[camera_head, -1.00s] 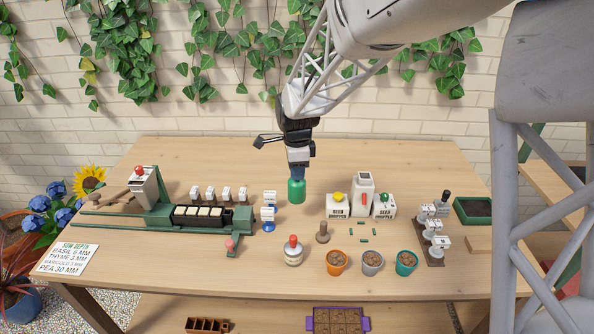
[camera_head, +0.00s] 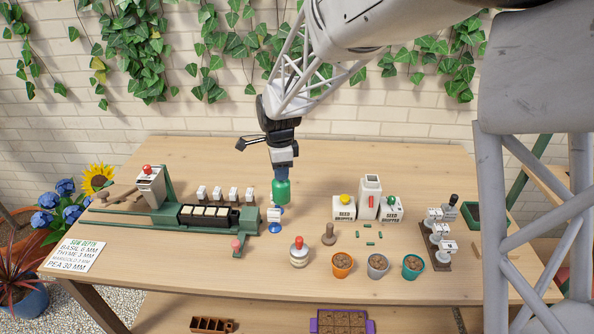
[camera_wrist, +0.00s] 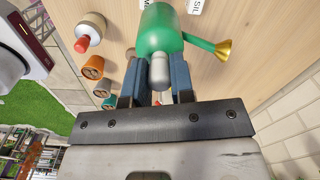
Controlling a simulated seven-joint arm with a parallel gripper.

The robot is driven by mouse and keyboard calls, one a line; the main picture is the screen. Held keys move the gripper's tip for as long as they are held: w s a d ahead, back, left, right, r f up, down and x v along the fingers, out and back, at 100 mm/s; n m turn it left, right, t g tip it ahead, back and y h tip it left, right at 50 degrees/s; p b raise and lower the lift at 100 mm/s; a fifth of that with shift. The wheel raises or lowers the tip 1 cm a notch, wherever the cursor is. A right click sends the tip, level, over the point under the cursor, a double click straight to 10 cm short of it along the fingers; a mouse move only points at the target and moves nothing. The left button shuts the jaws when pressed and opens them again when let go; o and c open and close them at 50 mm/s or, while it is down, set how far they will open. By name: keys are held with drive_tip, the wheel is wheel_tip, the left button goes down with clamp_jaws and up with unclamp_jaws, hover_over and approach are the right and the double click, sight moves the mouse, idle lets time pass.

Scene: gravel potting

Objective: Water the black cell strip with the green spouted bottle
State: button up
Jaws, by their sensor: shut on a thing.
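My gripper (camera_head: 282,173) is shut on the green spouted bottle (camera_head: 281,191) and holds it near two small labelled stands. In the wrist view the bottle (camera_wrist: 160,30) sits between the blue fingers (camera_wrist: 159,80), gripped by its grey neck, with its green spout and brass rose (camera_wrist: 223,49) pointing right. The black cell strip (camera_head: 208,217) with several pale cells lies in the green device on the left of the table. The bottle is to the right of the strip and apart from it.
Several white-topped labelled stands (camera_head: 233,194) stand behind the strip. A red-topped jar (camera_head: 299,252), three soil pots (camera_head: 377,264) and seed droppers (camera_head: 344,207) stand to the right. The back middle of the table is clear.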

drive_tip(key=s+a+r+n, duration=0.1)
drive_tip(key=s+a, duration=0.3)
drive_tip(key=a, duration=0.8)
drive_tip(key=s+a+r+n, duration=0.1)
drive_tip(key=s+a+n, duration=0.2)
drive_tip(key=a, duration=1)
drive_tip(key=shift+s+a+n, duration=0.25)
drive_tip(key=shift+s+n, duration=0.15)
drive_tip(key=shift+s, duration=0.55)
drive_tip(key=shift+w, duration=0.1)
drive_tip(key=shift+w+a+f+g+h, duration=0.2)
drive_tip(key=shift+w+f+g+h, duration=0.2)
drive_tip(key=shift+g, duration=0.4)
drive_tip(key=shift+w+a+f+g+h, duration=0.25)
drive_tip(key=shift+w+g+h, duration=0.15)
drive_tip(key=shift+g, duration=0.4)
drive_tip(key=shift+w+a+f+g+h, duration=0.2)
drive_tip(key=shift+w+f+g+h, duration=0.25)
drive_tip(key=shift+g, duration=0.35)
drive_tip(key=shift+s, duration=0.1)
drive_tip(key=shift+d, duration=1.85)
drive_tip(key=shift+d, duration=0.1)
drive_tip(key=shift+d, duration=1.8)
